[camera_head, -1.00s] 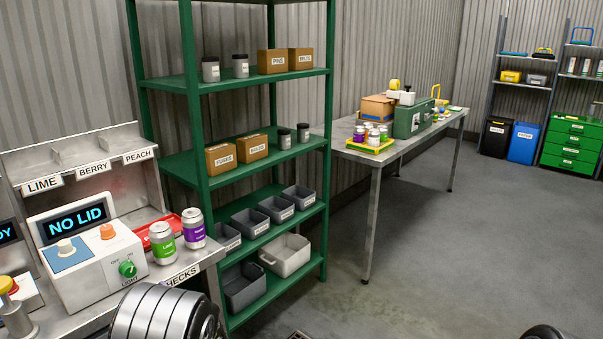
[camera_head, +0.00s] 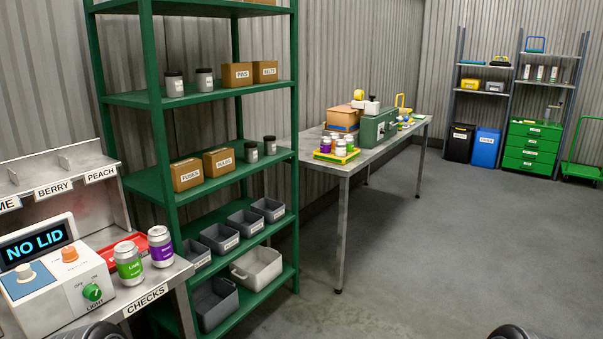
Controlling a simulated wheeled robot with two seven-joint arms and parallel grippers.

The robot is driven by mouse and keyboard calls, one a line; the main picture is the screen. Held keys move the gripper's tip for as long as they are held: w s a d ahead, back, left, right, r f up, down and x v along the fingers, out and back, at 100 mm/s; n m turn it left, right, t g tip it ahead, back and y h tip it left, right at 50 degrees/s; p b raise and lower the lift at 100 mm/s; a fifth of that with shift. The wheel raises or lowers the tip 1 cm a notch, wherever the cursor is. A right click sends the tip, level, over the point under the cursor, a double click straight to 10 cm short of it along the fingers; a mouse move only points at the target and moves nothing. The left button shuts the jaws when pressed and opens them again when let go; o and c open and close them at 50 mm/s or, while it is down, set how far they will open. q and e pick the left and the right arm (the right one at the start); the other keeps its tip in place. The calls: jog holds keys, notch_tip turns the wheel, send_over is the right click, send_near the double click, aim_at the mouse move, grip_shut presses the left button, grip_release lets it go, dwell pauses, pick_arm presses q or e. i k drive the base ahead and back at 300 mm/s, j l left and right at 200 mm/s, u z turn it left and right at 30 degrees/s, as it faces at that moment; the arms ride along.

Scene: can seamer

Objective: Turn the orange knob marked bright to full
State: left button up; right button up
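An orange knob (camera_head: 69,254) sits on top of a white control box (camera_head: 58,290) at the left. I cannot read a "bright" mark beside it. A pale knob (camera_head: 25,272) stands on a blue patch to its left, and a green knob (camera_head: 92,292) marked LIGHT with OFF and ON is on the box's front. A display (camera_head: 37,242) behind reads NO LID. Neither gripper is in view; only dark rounded parts of my arms show at the bottom edge, apart from the box.
A lime can (camera_head: 129,264) and a purple-labelled can (camera_head: 160,247) stand right of the box, near a red tray (camera_head: 112,251). A green shelf rack (camera_head: 168,185) stands close behind the bench. A metal table (camera_head: 343,172) is beyond. The floor at right is clear.

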aim_at(69, 254)
jog(key=k+u, duration=0.1)
jog(key=u, duration=0.8)
jog(key=k+u, duration=0.15)
jog(key=u, duration=0.3)
jog(key=j+z, duration=0.15)
jog(key=z, duration=0.6)
jog(key=i+j+z, duration=0.1)
jog(key=j+z, duration=0.6)
jog(key=j, duration=0.2)
jog(key=j+z, duration=0.4)
jog(key=j, duration=0.9)
jog(key=k, duration=0.05)
